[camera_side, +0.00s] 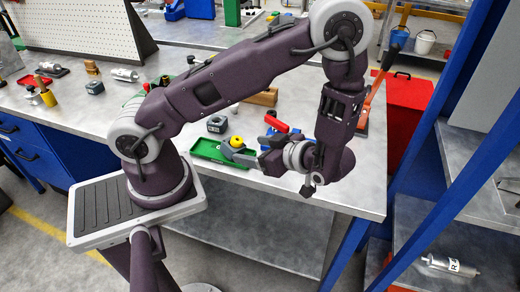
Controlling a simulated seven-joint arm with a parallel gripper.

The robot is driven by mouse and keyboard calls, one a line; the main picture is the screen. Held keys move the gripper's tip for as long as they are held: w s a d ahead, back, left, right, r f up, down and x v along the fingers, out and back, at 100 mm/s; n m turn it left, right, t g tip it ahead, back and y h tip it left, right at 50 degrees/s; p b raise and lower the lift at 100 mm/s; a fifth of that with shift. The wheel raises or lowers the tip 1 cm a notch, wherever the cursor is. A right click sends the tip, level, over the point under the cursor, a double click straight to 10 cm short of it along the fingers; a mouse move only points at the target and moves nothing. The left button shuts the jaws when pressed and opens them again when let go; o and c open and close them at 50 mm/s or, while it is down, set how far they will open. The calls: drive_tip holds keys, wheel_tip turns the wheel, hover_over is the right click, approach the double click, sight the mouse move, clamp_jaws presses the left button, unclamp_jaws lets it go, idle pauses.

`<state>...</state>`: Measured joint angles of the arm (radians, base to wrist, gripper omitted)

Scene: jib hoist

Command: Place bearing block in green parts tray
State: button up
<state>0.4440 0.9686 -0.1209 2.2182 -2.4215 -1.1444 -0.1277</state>
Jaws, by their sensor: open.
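The green parts tray (207,151) lies on the grey workbench, in front of the middle of my arm. A grey block with a round opening in its top (216,124), which looks like the bearing block, stands on the bench just behind the tray. A similar grey block (95,87) stands farther left on the bench. My gripper (238,153) is open and points left at the tray's right end. A small yellow round thing (236,142) shows right by the fingers; I cannot tell whether it touches them. My gripper partly hides the tray's right end.
A red-handled blue item (276,124) stands close behind my gripper. A wooden block (264,97) lies farther back. Small parts and a red tray (35,80) are at the left. A blue post (462,165) and shelves stand at the right. The bench front right is clear.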

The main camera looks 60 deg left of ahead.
drive_tip(key=w+d+r+m+t+h, duration=0.1)
drive_tip(key=w+d+r+t+h, duration=0.15)
drive_tip(key=w, duration=0.35)
drive_tip(key=w+d+r+m+t+h, duration=0.1)
drive_tip(key=w+d+r+t, duration=0.2)
drive_tip(key=w, duration=0.4)
drive_tip(key=w+d+r+m+t+h, duration=0.3)
drive_tip(key=w+d+r+t+h, duration=0.1)
drive_tip(key=r, duration=0.3)
drive_tip(key=w+d+r+m+t+h, duration=0.3)
drive_tip(key=w+d+r+t, duration=0.15)
drive_tip(key=r, duration=0.25)
drive_tip(key=s+d+r+m+h, duration=0.5)
drive_tip(key=s+r+m, duration=0.4)
drive_tip(key=s, duration=0.3)
drive_tip(key=s+a+f+m+g+y, duration=0.1)
drive_tip(key=s+a+f+m+y, duration=0.1)
drive_tip(key=s, duration=0.7)
drive_tip(key=s+a+f+m+g+y, duration=0.1)
drive_tip(key=s+a+f+m+g, duration=0.1)
drive_tip(key=s+a, duration=0.5)
wheel_tip(320, 180, down, 2)
drive_tip(key=shift+s+f+m+g+y, duration=0.15)
drive_tip(key=shift+s+m+g+y, duration=0.2)
drive_tip(key=shift+s+m, duration=0.5)
